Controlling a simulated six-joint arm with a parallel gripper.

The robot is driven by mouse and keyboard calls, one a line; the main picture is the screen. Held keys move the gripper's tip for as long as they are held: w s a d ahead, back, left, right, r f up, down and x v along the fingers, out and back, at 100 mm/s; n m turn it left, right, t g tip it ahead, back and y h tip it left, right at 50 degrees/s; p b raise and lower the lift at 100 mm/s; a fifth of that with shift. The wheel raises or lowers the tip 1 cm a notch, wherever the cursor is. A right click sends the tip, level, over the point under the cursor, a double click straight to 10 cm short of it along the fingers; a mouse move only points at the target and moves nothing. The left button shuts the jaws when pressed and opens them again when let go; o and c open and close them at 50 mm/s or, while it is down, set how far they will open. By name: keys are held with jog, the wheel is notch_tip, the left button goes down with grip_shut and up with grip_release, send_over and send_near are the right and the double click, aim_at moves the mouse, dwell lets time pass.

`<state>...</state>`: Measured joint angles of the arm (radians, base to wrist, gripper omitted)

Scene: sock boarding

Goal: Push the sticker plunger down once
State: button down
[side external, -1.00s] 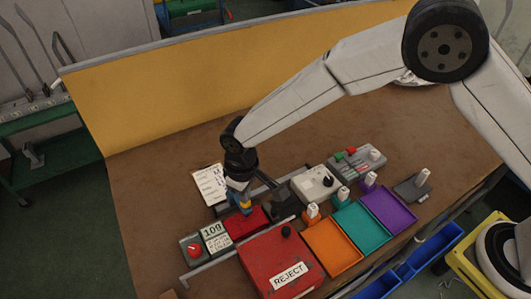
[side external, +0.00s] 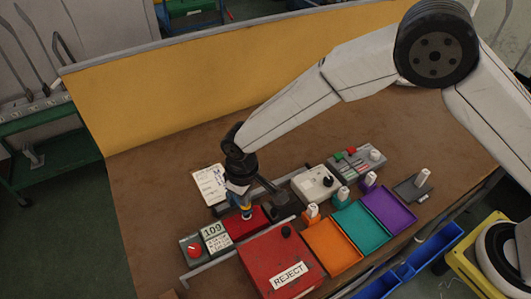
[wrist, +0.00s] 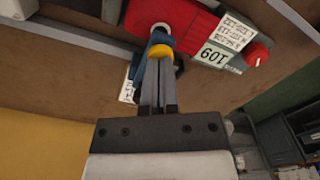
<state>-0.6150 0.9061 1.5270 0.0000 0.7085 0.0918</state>
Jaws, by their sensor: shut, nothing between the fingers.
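My gripper (side external: 245,211) is shut and empty, pointing down over the red block (side external: 259,216), with blue and yellow at its fingertips. In the wrist view the gripper (wrist: 159,50) reaches up to a pale round plunger top (wrist: 162,28) on the red block (wrist: 190,25). The tips overlap the plunger's near edge in that view. I cannot tell whether they touch it. The fingertips hide part of the red block's top in the side view.
A red REJECT box (side external: 262,262) is in front. Orange (side external: 331,245), teal (side external: 361,227) and purple (side external: 389,208) trays lie to the right. A white paper (side external: 209,184) lies behind.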

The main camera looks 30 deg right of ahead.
dwell(0.5)
jog(key=shift+r, duration=3.5)
jog(key=shift+d+r, duration=0.15)
jog(key=shift+d, duration=0.35)
jog(key=s+d+r+m+t, duration=0.1)
jog(key=s+d, duration=0.3)
jog(key=d, duration=0.5)
jog(key=s+d+r+m, duration=0.2)
jog(key=s+d, duration=0.3)
jog(key=d, duration=0.5)
jog(key=s+d+r+m+t, duration=0.1)
jog(key=s+d+m, duration=0.2)
jog(key=d, duration=0.6)
jog(key=shift+s+d+r+t, duration=0.25)
jog(key=shift+s+r+t, duration=0.05)
jog(key=shift+s, duration=0.55)
